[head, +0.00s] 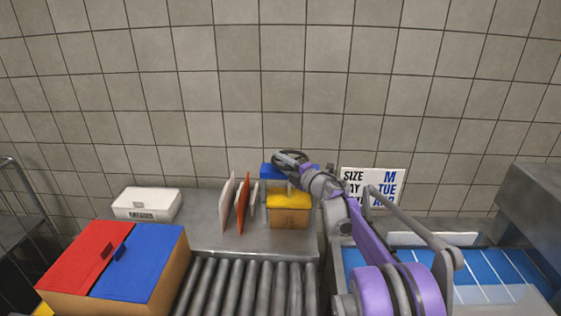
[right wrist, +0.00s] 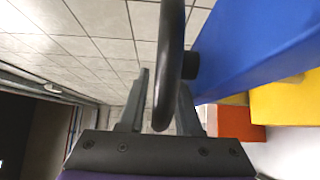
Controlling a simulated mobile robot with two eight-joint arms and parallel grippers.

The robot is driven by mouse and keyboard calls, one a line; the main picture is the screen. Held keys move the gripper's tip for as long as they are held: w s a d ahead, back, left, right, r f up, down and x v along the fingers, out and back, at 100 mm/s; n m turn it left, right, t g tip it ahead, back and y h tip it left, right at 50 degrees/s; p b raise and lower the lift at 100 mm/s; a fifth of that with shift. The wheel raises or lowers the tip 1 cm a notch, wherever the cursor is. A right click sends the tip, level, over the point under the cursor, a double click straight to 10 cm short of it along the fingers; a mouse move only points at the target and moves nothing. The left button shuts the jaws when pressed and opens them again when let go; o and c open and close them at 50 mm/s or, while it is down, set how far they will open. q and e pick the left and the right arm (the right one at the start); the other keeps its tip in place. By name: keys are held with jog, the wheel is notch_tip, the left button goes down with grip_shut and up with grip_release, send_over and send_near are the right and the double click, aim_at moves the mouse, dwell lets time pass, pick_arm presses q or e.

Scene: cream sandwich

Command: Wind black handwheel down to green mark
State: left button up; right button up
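The black handwheel (head: 289,157) stands at the top of a blue machine head (head: 271,170) at the back of the metal table. In the right wrist view the dark wheel rim (right wrist: 172,50) comes down between the two fingers of my right gripper (right wrist: 161,110). The fingers are apart, with a visible gap left of the rim. The right finger is close to the rim; contact cannot be told. In the head view my right gripper (head: 300,165) is at the wheel. The green mark is not visible. My left gripper is out of view.
A yellow-topped box (head: 288,200) is below the blue head, with upright orange and white plates (head: 241,205) left of it. A white box (head: 147,204), a red-and-blue-lidded carton (head: 152,262), rollers (head: 245,285) and a blue belt (head: 485,270) surround the table (head: 197,236). A sign (head: 386,185) stands behind.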

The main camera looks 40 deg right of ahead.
jog(key=shift+w, duration=0.1)
grip_shut()
jog(key=shift+h, duration=0.3)
jog(key=shift+w+r+m+h, duration=0.1)
jog(key=shift+w+m+h, duration=0.05)
jog(key=shift+m+h, duration=0.4)
jog(key=shift+w+r+m+h, duration=0.1)
jog(key=shift+w+m+h, duration=0.05)
jog(key=shift+m+h, duration=0.4)
jog(key=shift+w+m+h+p, duration=0.1)
jog(key=shift+m+h+p, duration=0.3)
jog(key=shift+h, duration=0.5)
jog(key=h+p, duration=0.1)
jog(key=m+p, duration=0.1)
jog(key=h+p, duration=0.1)
jog(key=shift+w+d+r+m+g+h, duration=0.15)
jog(key=shift+w+d+m+g+h, duration=0.15)
jog(key=shift+g, duration=0.1)
jog(key=shift+f, duration=0.2)
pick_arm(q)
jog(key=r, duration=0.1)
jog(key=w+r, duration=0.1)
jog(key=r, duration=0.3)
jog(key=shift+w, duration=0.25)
pick_arm(e)
jog(key=shift+s+f, duration=0.1)
